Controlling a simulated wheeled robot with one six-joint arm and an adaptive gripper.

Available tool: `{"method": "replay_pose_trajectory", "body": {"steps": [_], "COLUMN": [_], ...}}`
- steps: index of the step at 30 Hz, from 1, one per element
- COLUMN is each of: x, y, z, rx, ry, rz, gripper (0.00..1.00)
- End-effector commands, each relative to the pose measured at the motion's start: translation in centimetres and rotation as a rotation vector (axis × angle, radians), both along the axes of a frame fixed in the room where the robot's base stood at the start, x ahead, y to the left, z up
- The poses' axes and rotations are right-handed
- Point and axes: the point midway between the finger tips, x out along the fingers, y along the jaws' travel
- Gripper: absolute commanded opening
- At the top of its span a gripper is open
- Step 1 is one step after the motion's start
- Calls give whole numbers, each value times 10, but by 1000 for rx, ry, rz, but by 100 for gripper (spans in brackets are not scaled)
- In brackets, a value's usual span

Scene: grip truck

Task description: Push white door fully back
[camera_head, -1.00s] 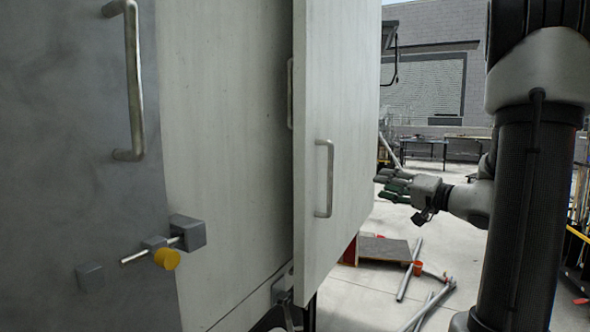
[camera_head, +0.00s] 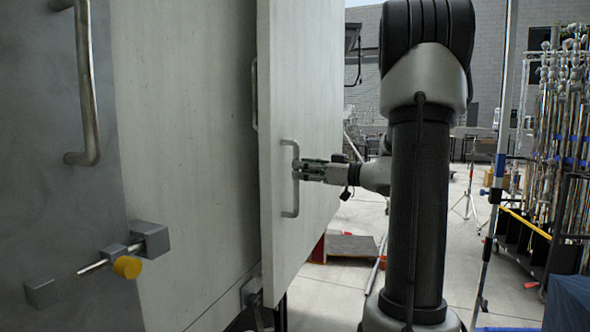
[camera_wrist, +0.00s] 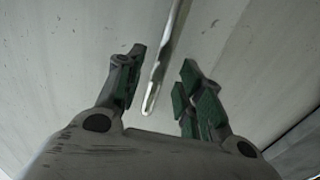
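The white door (camera_head: 300,100) stands swung open in the middle of the head view, with a metal bar handle (camera_head: 290,205) on its face. In the wrist view the gripper (camera_wrist: 158,85) is open, with one finger on each side of the handle bar (camera_wrist: 165,62). The fingers are apart from the bar there. The door surface (camera_wrist: 240,45) fills the background close behind. Whether the fingertips touch the door cannot be told.
A grey panel (camera_head: 45,170) with a large handle (camera_head: 87,90) and a yellow-knobbed latch (camera_head: 127,267) is at the left. At right are a pole (camera_head: 497,160) and a rack of metal rods (camera_head: 565,130). Pipes lie on the floor below the door.

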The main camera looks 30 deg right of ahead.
Motion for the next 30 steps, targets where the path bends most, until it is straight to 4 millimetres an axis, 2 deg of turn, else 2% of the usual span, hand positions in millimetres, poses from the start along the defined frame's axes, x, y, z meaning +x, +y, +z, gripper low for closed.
{"method": "replay_pose_trajectory", "body": {"steps": [6, 16, 22, 30], "x": [23, 28, 27, 25], "y": [13, 15, 15, 11], "z": [0, 0, 0, 0], "rx": [0, 1, 1, 1], "ry": [1, 0, 0, 0], "rz": [1, -1, -1, 1], "gripper": [37, 37, 1, 0]}}
